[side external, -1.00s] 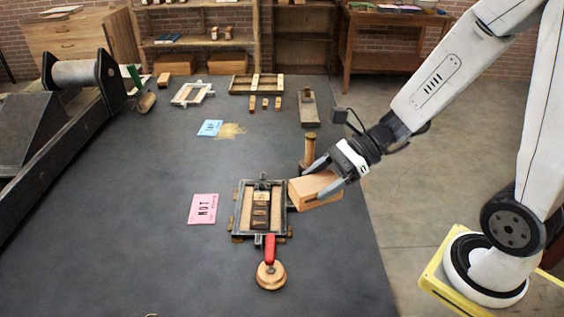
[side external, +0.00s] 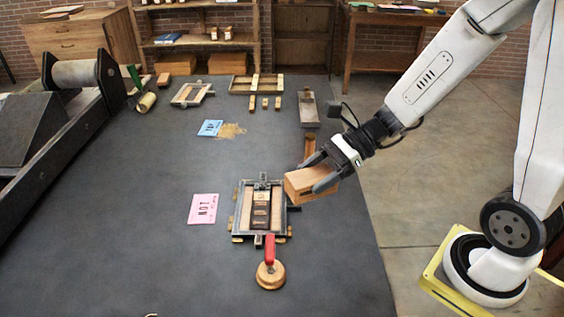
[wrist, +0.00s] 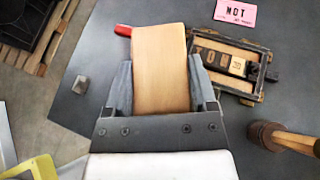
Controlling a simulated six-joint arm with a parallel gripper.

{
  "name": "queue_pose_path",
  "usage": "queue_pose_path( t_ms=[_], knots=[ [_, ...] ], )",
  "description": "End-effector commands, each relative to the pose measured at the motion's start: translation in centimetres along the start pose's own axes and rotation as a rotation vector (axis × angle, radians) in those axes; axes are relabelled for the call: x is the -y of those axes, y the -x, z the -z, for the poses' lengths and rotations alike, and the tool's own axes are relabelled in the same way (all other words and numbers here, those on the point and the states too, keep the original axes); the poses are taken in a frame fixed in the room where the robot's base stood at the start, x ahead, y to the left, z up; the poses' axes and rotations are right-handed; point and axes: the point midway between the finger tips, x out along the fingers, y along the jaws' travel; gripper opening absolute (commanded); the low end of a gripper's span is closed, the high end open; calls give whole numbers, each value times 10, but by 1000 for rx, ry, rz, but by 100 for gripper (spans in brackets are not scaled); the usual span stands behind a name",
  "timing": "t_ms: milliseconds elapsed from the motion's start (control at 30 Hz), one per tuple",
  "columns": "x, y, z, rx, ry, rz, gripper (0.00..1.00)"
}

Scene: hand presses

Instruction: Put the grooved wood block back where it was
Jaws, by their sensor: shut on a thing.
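The grooved wood block (side external: 308,184) is a light brown block held between the fingers of my gripper (side external: 318,174). In the side external view it is in the air or just over the table, to the right of the framed type form (side external: 262,208); its height is hard to tell. In the wrist view the block (wrist: 160,72) fills the space between my two grey fingers (wrist: 162,88). Its smooth face is toward the camera. A dark groove line shows on its near side in the side external view.
A red-handled round wooden tool (side external: 270,275) lies in front of the frame. A pink card (side external: 203,209) is left of it. The table's right edge is near. The left-middle table is clear.

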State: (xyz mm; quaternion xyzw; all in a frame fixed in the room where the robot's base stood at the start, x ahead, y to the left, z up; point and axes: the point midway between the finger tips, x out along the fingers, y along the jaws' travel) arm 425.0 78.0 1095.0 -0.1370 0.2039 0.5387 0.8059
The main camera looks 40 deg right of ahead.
Motion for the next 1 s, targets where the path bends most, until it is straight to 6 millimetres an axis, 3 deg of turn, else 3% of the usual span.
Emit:
queue_pose_path(
  t_ms=[533, 1000],
  knots=[
    [108, -11, -5, 13, 2, -1, 8],
    [198, -23, 4, 14, 2, -2, 8]
  ],
)
